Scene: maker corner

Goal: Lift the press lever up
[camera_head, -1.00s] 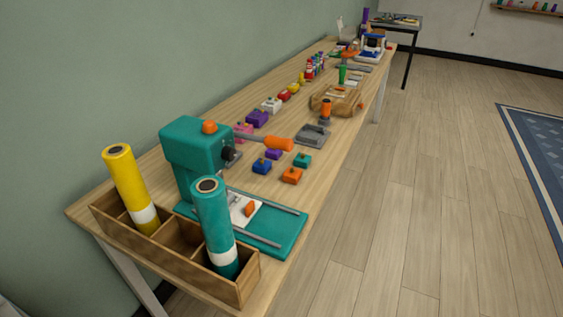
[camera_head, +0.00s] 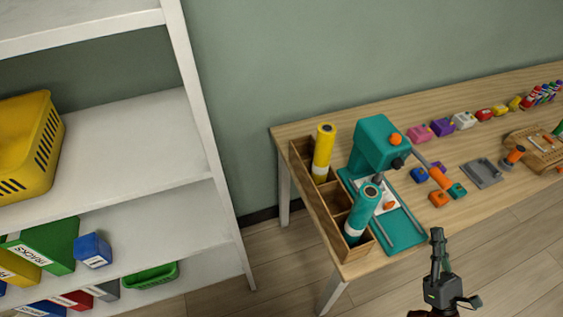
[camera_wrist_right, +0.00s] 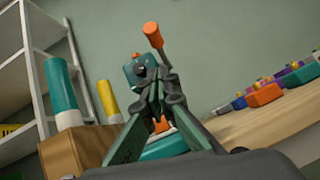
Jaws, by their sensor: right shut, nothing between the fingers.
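The teal press (camera_head: 376,143) stands on the near end of the wooden workbench, with an orange knob on its head and a teal base (camera_head: 402,232). Its lever has an orange grip (camera_head: 440,178) and sticks out to the right, sloping downward in the head view. In the right wrist view the press (camera_wrist_right: 141,69) is partly hidden behind my fingers, and the orange lever grip (camera_wrist_right: 153,34) shows above them. My right gripper (camera_head: 437,238) is shut and empty, in front of the bench and apart from the lever. My left gripper is not in view.
A wooden box (camera_head: 331,222) holding a yellow roll (camera_head: 323,151) and a teal roll (camera_head: 362,214) stands left of the press. Small coloured blocks and a grey tray (camera_head: 482,173) lie to the right. White shelves (camera_head: 140,130) stand at the left.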

